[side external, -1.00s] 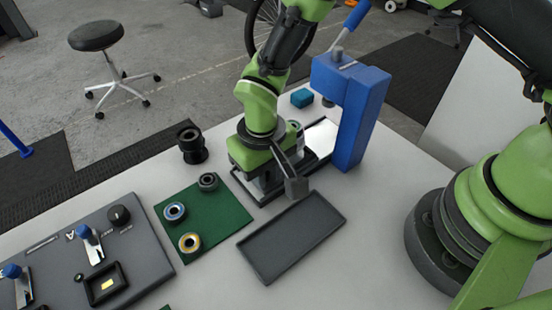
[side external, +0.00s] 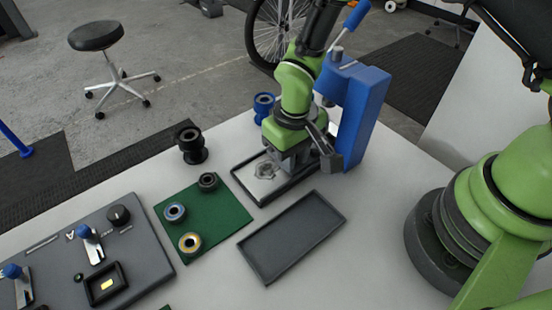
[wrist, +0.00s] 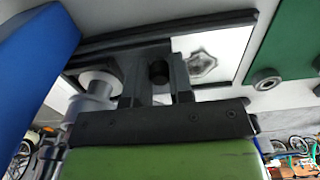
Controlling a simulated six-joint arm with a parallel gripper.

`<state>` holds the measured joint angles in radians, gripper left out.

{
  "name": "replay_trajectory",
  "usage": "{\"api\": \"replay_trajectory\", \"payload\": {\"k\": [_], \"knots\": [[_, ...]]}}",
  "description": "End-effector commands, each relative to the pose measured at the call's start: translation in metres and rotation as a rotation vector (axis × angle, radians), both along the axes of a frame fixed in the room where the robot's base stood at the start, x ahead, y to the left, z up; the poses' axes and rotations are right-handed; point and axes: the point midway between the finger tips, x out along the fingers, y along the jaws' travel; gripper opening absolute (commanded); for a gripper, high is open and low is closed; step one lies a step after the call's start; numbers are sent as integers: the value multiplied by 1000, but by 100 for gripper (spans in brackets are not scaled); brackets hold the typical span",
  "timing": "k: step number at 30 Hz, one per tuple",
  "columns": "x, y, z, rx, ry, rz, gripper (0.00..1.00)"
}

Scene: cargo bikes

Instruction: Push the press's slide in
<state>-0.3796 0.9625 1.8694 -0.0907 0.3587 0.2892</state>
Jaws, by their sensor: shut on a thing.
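The blue press (side external: 362,105) stands at the table's far right, and its blue column also shows at the left of the wrist view (wrist: 35,65). A dark-edged track with a bright metal plate (side external: 262,172) runs from its foot to the left. The plate shows a hexagonal mark in the wrist view (wrist: 210,58). My gripper (side external: 290,168) is low over the track, close to the press. In the wrist view its fingers (wrist: 157,85) are shut around the slide's black knob (wrist: 159,72). A pale round part (wrist: 97,84) sits beside them on the press side. The arm hides most of the slide in the side view.
An empty dark tray (side external: 292,236) lies in front of the track. A green mat (side external: 222,212) with several rings lies to its left. A black spool (side external: 191,146) and a blue spool (side external: 263,106) stand behind. A grey control panel (side external: 140,245) is at left.

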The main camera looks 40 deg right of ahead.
Motion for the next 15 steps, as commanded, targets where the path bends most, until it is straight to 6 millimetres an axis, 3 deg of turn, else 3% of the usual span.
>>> {"api": "replay_trajectory", "payload": {"k": [15], "knots": [[1,-27,1,1,-3,-1,4]]}}
